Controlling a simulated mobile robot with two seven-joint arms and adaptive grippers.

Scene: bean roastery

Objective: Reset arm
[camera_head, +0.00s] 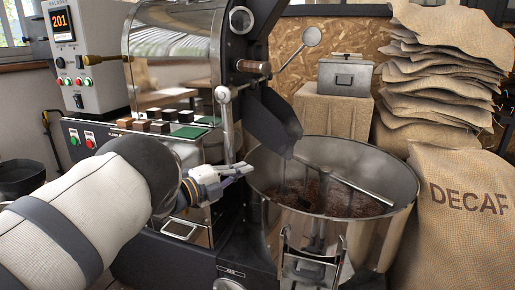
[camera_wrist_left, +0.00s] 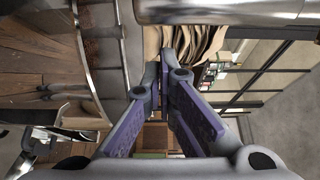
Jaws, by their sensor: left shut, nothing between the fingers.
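My left arm comes in from the left in the head view, and its gripper (camera_head: 240,170) is in front of the roaster (camera_head: 165,60), just left of the cooling drum's rim. The gripper is shut and empty. In the left wrist view its two purple-sided fingers (camera_wrist_left: 164,80) come together at the tips with nothing between them. The round metal cooling drum (camera_head: 385,225) holds brown beans (camera_head: 330,195) in the head view. My right gripper is not in view.
A control panel (camera_head: 90,55) reading 201 stands at the left. A sack marked DECAF (camera_head: 465,225) stands right of the drum, with folded sacks (camera_head: 440,75) piled behind. A metal box (camera_head: 345,75) sits on a cloth-covered stand (camera_head: 333,115). A dark chute (camera_head: 268,118) hangs over the drum.

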